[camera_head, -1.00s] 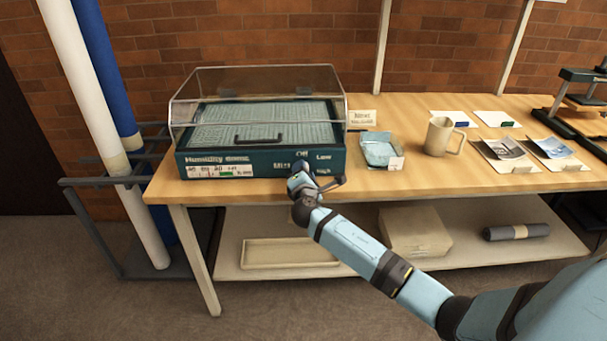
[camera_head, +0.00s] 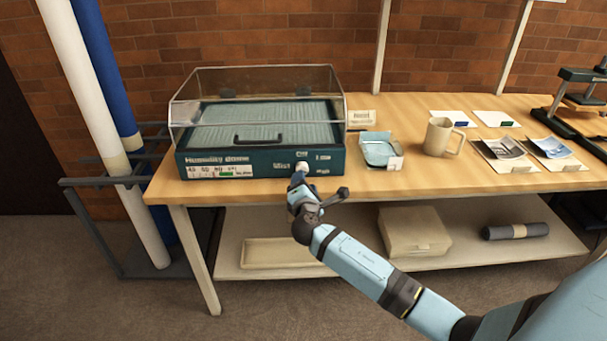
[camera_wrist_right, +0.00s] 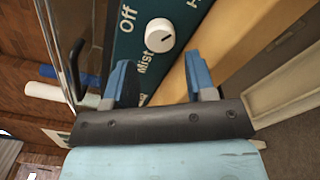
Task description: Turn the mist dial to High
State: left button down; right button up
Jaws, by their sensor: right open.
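The mist dial (camera_head: 302,167) is a small round white knob on the dark teal front panel of the humidity dome (camera_head: 262,158). In the right wrist view the dial (camera_wrist_right: 159,36) shows a short dark mark, which appears to point toward the right, roughly on the side of a cut-off label starting with "H". The words "Off" and "Mist" are readable beside it. My right gripper (camera_wrist_right: 160,78) is open and empty, its two blue fingers apart and short of the dial. In the head view the right gripper (camera_head: 299,182) is just in front of the panel. My left gripper is not in view.
The dome's clear cover is closed over a ribbed tray. A blue tray (camera_head: 380,152), a mug (camera_head: 440,137) and photos (camera_head: 503,148) lie to the right on the wooden table (camera_head: 330,188). The lower shelf holds a box (camera_head: 415,232). Tubes stand at the left.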

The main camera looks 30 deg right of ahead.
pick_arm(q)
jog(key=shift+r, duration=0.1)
pick_arm(e)
jog(key=v, duration=0.8)
jog(key=shift+s, duration=0.2)
jog(key=shift+a, duration=0.15)
jog(key=s+a+f+m+g+y, duration=0.2)
jog(key=s+a+f+m+y, duration=0.4)
jog(key=s+f, duration=0.35)
jog(key=s+a+f+m+g+y, duration=0.1)
jog(key=s+a+f+m+y, duration=0.2)
jog(key=s+a, duration=0.35)
jog(key=s+a+f+m+g+y, duration=0.1)
jog(key=s+a+m+y, duration=0.2)
jog(key=s+a+m, duration=0.35)
pick_arm(q)
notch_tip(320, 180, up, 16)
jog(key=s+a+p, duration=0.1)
jog(key=p, duration=2.2)
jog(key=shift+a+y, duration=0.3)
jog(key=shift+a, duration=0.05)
pick_arm(e)
jog(key=s+d+r, duration=0.2)
jog(key=s+r, duration=0.1)
jog(key=r, duration=1.4)
jog(key=shift+s+d, duration=0.2)
